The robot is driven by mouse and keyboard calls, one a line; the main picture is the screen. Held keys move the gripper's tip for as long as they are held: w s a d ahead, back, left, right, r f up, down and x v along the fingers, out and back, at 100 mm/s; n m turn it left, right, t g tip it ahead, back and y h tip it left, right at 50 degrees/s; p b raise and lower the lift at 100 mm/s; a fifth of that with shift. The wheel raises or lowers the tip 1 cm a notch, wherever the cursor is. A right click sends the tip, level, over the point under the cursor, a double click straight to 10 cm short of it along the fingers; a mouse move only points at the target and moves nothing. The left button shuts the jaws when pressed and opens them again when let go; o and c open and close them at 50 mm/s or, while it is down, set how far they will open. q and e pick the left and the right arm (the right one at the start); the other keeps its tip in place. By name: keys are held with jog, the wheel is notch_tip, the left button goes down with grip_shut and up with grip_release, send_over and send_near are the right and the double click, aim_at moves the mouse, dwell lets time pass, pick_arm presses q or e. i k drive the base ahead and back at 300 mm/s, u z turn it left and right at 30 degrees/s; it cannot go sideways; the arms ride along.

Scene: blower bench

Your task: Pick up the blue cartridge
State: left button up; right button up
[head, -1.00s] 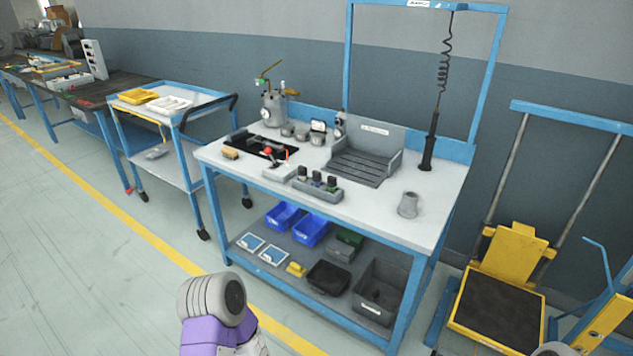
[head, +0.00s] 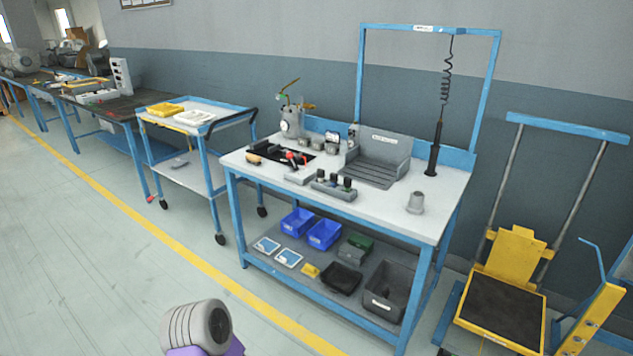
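A grey rack (head: 333,188) holds several small dark upright cartridges (head: 333,179) near the front edge of the blue-framed workbench (head: 445,225). They are too small to tell for certain which one is blue. Neither of my grippers shows in the head view. Only a grey and purple link of my own arm is in view at the bottom left, well short of the bench.
The bench also bears a grey tray fixture (head: 375,160), a grey cup (head: 416,202) and a metal pot (head: 291,120). Blue bins (head: 324,235) sit on its lower shelf. A trolley (head: 205,125) stands left, a yellow lift cart (head: 515,255) right. Open floor lies front left.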

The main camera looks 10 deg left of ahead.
aim_at(334, 177)
jog(key=u, duration=0.3)
jog(key=i, duration=1.25)
jog(key=z, duration=0.2)
